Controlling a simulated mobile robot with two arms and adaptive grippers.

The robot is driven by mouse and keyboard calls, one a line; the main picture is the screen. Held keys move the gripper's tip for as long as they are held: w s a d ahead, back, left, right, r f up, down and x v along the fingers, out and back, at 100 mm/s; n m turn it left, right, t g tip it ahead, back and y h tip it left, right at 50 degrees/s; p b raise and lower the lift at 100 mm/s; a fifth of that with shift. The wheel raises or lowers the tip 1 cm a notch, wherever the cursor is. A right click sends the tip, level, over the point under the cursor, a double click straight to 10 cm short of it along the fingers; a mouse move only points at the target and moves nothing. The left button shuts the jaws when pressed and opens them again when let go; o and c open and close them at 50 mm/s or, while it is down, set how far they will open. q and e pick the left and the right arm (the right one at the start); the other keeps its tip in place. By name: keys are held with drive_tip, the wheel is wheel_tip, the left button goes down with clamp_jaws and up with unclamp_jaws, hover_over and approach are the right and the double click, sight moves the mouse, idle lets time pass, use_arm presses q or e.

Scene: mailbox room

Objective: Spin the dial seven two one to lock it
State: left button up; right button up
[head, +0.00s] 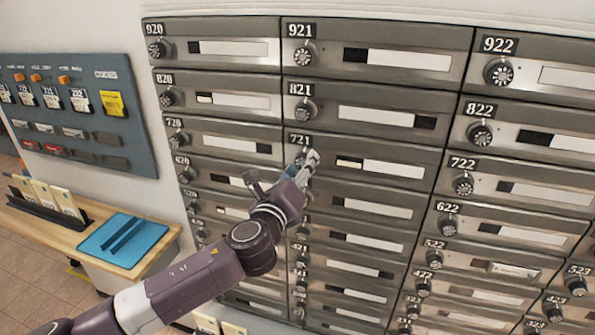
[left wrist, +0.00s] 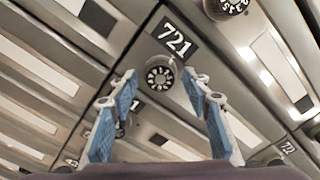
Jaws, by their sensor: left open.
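The mailbox door labelled 721 (head: 385,163) is in the second column of the head view, shut. Its dial is mostly hidden by my gripper there. In the left wrist view the round black dial (left wrist: 160,77) with a white-marked face sits just below the 721 label (left wrist: 174,40). My left gripper (head: 309,160) is at this dial in the head view. In the left wrist view its two blue-padded fingers (left wrist: 166,90) are spread, one on each side of the dial, with gaps to it. My right gripper is not in view.
Neighbouring dials sit close by, such as 821 (head: 305,111) above and 722 (head: 463,185) to the right. On the left are a wall key board (head: 85,150) and a wooden counter (head: 160,245) with a blue tray (head: 103,236).

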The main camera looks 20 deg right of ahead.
use_arm(q)
drive_tip(key=v, duration=1.2)
